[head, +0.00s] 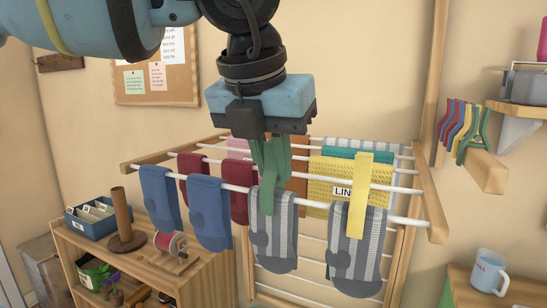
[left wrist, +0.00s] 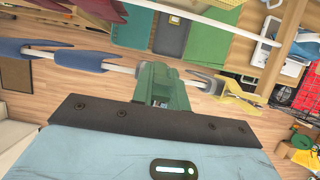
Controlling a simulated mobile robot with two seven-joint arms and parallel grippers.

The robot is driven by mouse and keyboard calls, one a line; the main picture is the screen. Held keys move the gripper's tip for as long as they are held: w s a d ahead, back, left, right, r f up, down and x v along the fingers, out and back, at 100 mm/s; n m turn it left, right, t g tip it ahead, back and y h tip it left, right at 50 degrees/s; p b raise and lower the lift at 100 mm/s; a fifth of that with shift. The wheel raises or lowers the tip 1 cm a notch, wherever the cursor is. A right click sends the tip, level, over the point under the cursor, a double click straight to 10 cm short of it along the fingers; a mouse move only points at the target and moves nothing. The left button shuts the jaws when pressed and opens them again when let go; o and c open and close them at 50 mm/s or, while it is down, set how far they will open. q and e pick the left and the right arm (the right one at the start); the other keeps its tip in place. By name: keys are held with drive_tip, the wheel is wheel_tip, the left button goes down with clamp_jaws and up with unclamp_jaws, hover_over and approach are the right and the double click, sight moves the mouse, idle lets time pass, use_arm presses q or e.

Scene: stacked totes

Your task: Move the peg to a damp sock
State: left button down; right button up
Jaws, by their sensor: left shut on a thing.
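My left gripper (head: 268,142) points down in front of the drying rack and is shut on a green peg (head: 268,172). The peg's lower end overlaps the top of the left grey striped sock (head: 276,240) on the front rail; I cannot tell whether it clips it. The left wrist view shows the green peg (left wrist: 160,88) at the rail. A yellow peg (head: 360,195) sits on the right grey striped sock (head: 355,255). Two blue socks (head: 208,215) hang at the left. Dark red socks (head: 239,190) hang behind. Dampness is not clear. My right gripper is out of view.
A yellow cloth (head: 325,175) with a partly hidden label hangs behind the grey socks. Coloured pegs (head: 462,125) hang on a wooden arm at the right. A low shelf (head: 205,270) stands at the left, with a spool (head: 168,243) and a blue box (head: 92,218).

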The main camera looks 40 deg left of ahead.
use_arm(q)
drive_tip(key=c, duration=1.3)
unclamp_jaws()
drive_tip(key=v, duration=0.8)
